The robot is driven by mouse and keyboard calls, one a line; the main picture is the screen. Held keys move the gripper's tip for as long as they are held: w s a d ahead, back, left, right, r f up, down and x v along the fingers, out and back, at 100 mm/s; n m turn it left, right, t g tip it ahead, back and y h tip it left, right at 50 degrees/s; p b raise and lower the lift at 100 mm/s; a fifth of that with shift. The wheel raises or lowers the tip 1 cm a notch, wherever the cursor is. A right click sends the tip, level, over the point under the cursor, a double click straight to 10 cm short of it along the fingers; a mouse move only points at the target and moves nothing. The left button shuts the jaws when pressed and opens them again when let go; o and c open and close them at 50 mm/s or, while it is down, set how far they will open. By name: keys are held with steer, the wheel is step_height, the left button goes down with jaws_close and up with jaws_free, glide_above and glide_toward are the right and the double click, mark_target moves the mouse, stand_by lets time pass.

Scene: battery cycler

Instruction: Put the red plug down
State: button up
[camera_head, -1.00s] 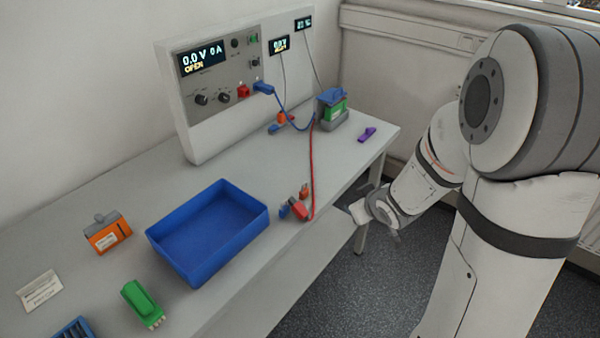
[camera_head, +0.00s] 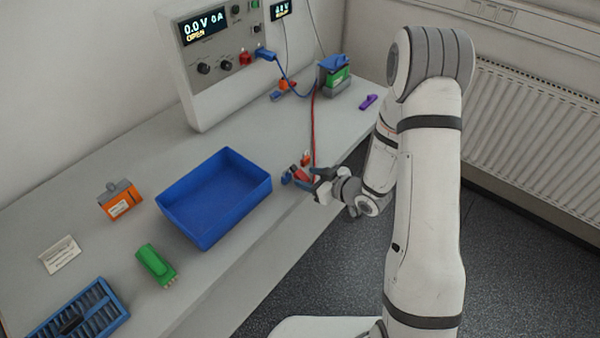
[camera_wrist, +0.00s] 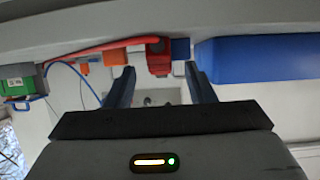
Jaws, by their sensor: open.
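The red plug (camera_head: 297,172) lies on the bench near its front edge, right of the blue tray, with its red cable (camera_head: 313,130) running back along the bench. In the wrist view the red plug (camera_wrist: 158,60) is ahead of and between my fingertips, with no contact visible. My gripper (camera_head: 312,179) is at the bench's front edge, close beside the plug, and partly hides that spot. Its two blue fingers (camera_wrist: 160,82) are apart, with nothing held between them.
The blue tray (camera_head: 264,187) stands left of the plug. Small blue (camera_head: 287,177) and orange (camera_head: 306,158) pieces lie close around it. The cycler (camera_head: 215,85) stands behind, with a blue plug (camera_head: 264,54) in its front. A green battery (camera_head: 338,78) sits at the back right.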

mark_target(299, 174)
steer(key=shift+x, duration=1.4)
steer(key=shift+d, duration=0.1)
steer(key=shift+c, duration=0.3)
jaws_close()
steer(key=shift+r, duration=0.15)
